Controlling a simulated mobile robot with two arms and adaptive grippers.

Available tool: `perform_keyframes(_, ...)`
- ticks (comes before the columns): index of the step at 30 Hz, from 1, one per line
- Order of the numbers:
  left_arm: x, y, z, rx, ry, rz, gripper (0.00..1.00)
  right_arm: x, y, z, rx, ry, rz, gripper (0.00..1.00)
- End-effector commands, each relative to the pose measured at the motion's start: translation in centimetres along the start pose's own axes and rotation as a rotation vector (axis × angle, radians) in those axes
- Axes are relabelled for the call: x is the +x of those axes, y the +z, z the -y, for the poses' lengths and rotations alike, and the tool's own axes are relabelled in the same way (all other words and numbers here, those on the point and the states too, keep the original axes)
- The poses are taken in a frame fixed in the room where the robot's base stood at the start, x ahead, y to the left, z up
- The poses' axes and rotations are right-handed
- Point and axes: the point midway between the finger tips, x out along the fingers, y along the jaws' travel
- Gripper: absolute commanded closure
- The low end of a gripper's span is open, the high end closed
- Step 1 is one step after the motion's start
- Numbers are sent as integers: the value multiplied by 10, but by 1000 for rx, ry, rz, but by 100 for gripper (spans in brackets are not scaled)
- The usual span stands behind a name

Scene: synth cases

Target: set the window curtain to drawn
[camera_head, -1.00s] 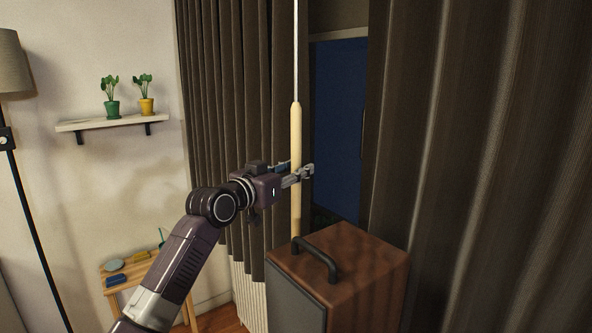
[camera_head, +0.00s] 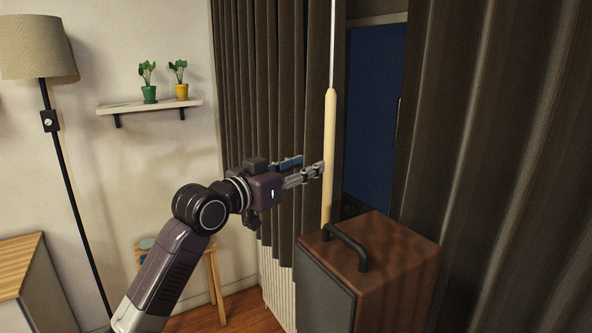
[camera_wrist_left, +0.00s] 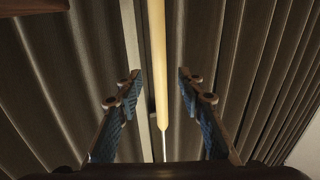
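The dark grey-brown window curtain hangs in a left panel (camera_head: 270,110) and a right panel (camera_head: 480,150). A gap between them shows the dark blue window (camera_head: 375,110). A pale wooden wand (camera_head: 329,140) on a thin white rod hangs upright at the left panel's inner edge. My left gripper (camera_head: 312,168) is beside the wand, just left of it in the head view. In the left wrist view its two fingers (camera_wrist_left: 158,88) are spread apart, with the wand (camera_wrist_left: 158,60) showing in the space between them, not clasped. My right gripper is not in view.
A brown box (camera_head: 395,250) with a black handle stands below the wand, close to my gripper. A wall shelf (camera_head: 150,106) holds two potted plants. A floor lamp (camera_head: 40,45) stands at the left. A small wooden table (camera_head: 212,270) is partly behind my arm.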

Motion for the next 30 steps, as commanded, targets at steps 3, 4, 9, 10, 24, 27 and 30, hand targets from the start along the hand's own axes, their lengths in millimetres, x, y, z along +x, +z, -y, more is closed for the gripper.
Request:
perform_keyframes(3,-16,0,1,-1,-1,0,65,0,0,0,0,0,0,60)
perform_keyframes(4,-18,0,1,-1,-1,0,65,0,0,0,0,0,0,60)
perform_keyframes(9,-26,0,1,0,0,0,65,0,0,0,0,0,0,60)
perform_keyframes(10,-27,0,0,0,0,0,65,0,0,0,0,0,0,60)
perform_keyframes(24,-19,45,20,-42,-41,47,65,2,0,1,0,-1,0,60)
perform_keyframes(27,-13,105,43,-92,-96,107,65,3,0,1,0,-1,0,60)
perform_keyframes(30,-14,179,66,-139,-160,182,65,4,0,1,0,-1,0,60)
